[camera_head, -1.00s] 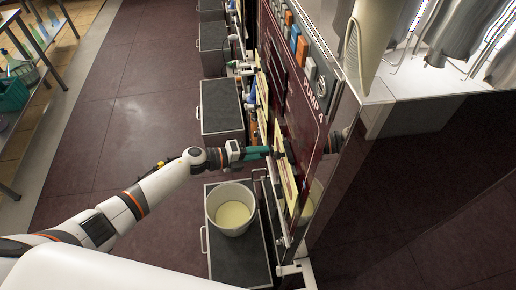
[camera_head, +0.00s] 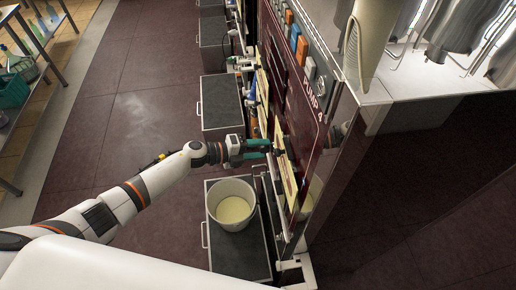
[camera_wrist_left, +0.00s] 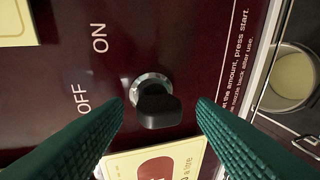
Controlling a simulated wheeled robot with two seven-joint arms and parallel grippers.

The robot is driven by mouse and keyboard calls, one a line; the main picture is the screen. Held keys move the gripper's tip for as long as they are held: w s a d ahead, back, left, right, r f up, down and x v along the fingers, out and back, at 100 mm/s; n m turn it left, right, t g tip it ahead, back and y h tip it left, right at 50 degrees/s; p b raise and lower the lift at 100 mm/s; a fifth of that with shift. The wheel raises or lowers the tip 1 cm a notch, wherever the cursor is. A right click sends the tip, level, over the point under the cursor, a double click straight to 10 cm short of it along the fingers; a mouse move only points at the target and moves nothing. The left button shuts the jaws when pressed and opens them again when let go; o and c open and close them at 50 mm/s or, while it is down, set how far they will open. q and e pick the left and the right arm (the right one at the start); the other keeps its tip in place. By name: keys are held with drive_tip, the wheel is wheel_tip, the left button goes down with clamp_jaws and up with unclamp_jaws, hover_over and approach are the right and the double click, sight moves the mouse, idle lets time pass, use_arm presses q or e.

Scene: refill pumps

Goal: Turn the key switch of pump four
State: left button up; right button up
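The dark red front of pump four (camera_head: 300,125) stands right of centre in the head view, with "PUMP 4" lettered on it. In the left wrist view the key switch (camera_wrist_left: 156,108) has a black key handle in a round metal collar. "OFF" and "ON" are printed on the panel to its left, "ON" higher in the picture. My left gripper (camera_wrist_left: 161,102) is open, one green finger on each side of the key, with gaps to both. In the head view my left gripper (camera_head: 268,149) points at the panel. My right gripper is not in view.
A white bucket (camera_head: 216,201) with pale liquid stands on a dark platform (camera_head: 238,259) below my left arm. More platforms (camera_head: 220,101) line the pumps behind. A shelf with a green basket (camera_head: 12,92) is at far left. The floor between is clear.

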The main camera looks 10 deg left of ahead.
use_arm(q)
drive_tip(key=b+v, duration=0.3)
drive_tip(key=v, duration=0.9)
idle(0.4)
